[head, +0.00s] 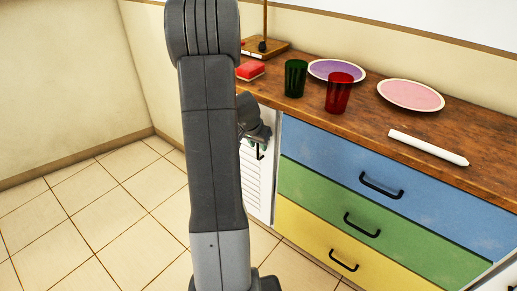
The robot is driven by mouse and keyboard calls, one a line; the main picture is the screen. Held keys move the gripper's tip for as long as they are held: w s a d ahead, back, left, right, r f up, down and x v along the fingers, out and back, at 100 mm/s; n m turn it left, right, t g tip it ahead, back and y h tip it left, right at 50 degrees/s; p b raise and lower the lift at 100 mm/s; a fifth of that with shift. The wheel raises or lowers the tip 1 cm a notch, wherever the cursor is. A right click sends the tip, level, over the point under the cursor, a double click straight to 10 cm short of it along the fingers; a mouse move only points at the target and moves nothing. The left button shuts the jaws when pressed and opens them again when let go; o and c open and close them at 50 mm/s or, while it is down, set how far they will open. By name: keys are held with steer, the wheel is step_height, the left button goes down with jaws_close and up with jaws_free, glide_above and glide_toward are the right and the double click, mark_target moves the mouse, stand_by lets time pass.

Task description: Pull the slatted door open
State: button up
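The white slatted door (256,187) is at the left end of the cabinet, partly hidden behind my arm. Its small dark handle (261,153) shows near the top of the door. My gripper (257,141) is at the upper part of the door, right by the handle. My arm hides part of the gripper, and the fingers are small and dark. I cannot tell whether they are open or closed around the handle. The door looks shut or nearly shut; its left edge is hidden.
Blue (400,185), green (365,226) and yellow (335,256) drawers with black handles are right of the door. The wooden top (330,120) holds a green cup (295,78), a red cup (339,93), plates, a red block and a white stick. The tiled floor (90,215) at left is clear.

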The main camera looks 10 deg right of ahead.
steer(key=shift+x, duration=0.85)
steer(key=shift+c, duration=0.4)
jaws_close()
